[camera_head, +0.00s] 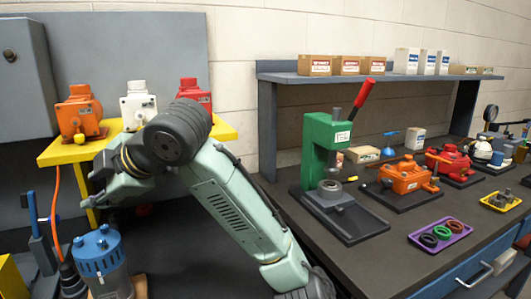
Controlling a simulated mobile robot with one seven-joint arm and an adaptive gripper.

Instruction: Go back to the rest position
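My gripper (92,188) is at the left in the head view, pointing left. Its two fingers look apart, with nothing seen between them. It is in front of the yellow stand and above the blue motor. My arm bends at a dark joint and reaches down to the bottom middle. An orange motor (79,113), a white motor (137,103) and a red motor (190,92) stand on the yellow stand (60,153). A blue motor (97,252) stands low at the left, below my gripper.
A dark workbench (375,270) fills the right. It holds a green press (322,145) with a red lever, an orange motor (404,177), a red motor (447,162) and a purple tray (440,246) of rings. Boxes (346,66) line the shelf. An orange cable (56,205) hangs at the left.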

